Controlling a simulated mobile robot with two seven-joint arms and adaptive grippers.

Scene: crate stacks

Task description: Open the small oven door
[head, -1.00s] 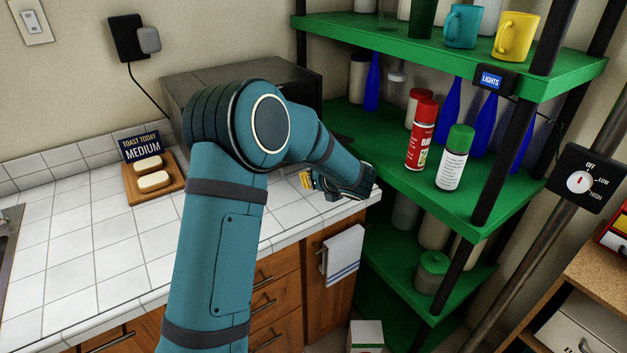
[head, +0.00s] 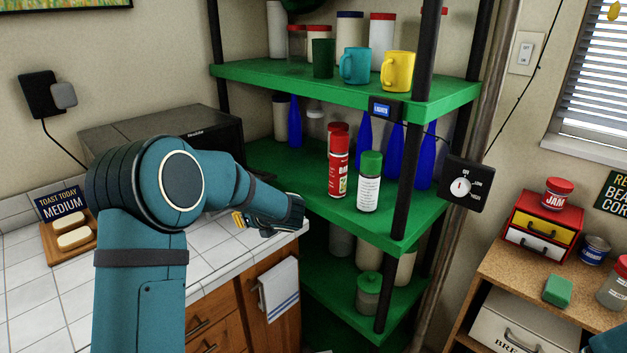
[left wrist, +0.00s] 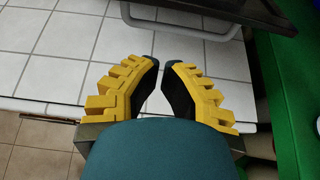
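The small oven (head: 140,122) is a dark grey box at the back of the tiled counter in the head view, partly hidden behind my left arm. In the head view the left gripper (head: 246,222) is over the counter's right end, mostly hidden. My right gripper is not in view.
A green shelf unit (head: 270,160) with bottles, cans and mugs stands close right of the oven. A toast board (head: 72,247) lies on the counter at left. A towel (head: 279,290) hangs on the cabinet front. A wooden shelf (head: 500,262) stands at right.

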